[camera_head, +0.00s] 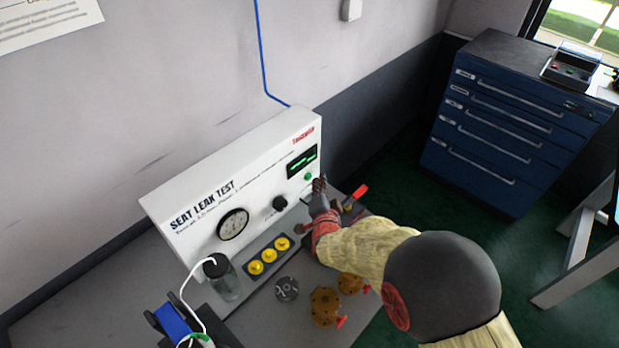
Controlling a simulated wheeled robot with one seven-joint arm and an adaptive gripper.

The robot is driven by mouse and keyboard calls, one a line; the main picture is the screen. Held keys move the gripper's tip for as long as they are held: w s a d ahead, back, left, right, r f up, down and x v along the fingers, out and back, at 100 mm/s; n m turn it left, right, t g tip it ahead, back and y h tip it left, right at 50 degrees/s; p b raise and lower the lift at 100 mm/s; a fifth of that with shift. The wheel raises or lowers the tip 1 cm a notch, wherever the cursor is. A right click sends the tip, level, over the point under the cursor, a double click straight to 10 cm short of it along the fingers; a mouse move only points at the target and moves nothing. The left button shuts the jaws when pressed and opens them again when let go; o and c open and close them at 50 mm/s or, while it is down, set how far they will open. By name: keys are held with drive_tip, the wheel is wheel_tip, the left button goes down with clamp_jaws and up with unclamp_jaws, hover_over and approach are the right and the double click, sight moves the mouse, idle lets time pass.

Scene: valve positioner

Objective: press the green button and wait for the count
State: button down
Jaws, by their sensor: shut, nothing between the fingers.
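The green button (308,177) is on the right part of the white seat leak test panel (177,197), just below a dark display (302,161) with green marks too small to read. My gripper (319,183) is shut and empty, with its fingertips just right of and slightly below the button in the picture. I cannot tell whether the fingertips touch the button or are apart from it. My forearm covers part of the bench below the panel's right end.
A round gauge (233,224) and a black knob (280,203) are on the panel. Yellow parts (269,255) sit in a holder below. A clear jar (222,279), brass flanged pieces (324,306) and a red-handled valve (356,196) stand close by. A blue drawer cabinet (507,125) is at right.

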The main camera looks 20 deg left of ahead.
idle(0.4)
drive_tip(key=shift+w+a+b, duration=0.15)
drive_tip(key=shift+a+b, duration=0.2)
drive_tip(key=shift+w+a+b, duration=0.15)
drive_tip(key=shift+a+b, duration=0.15)
drive_tip(key=shift+a, duration=0.15)
idle(0.7)
drive_tip(key=shift+d, duration=0.15)
drive_tip(key=shift+s+d, duration=0.35)
drive_tip(key=shift+d, duration=0.3)
drive_tip(key=shift+s+d+b, duration=0.1)
drive_tip(key=shift+s+d, duration=0.2)
drive_tip(key=shift+d, duration=0.5)
drive_tip(key=shift+s+d+b, duration=0.15)
drive_tip(key=shift+s+d, duration=0.2)
drive_tip(key=shift+d, duration=0.4)
drive_tip(key=shift+s+d+b, duration=0.1)
drive_tip(key=shift+s+d, duration=0.2)
drive_tip(key=shift+d, duration=0.5)
drive_tip(key=shift+r, duration=0.1)
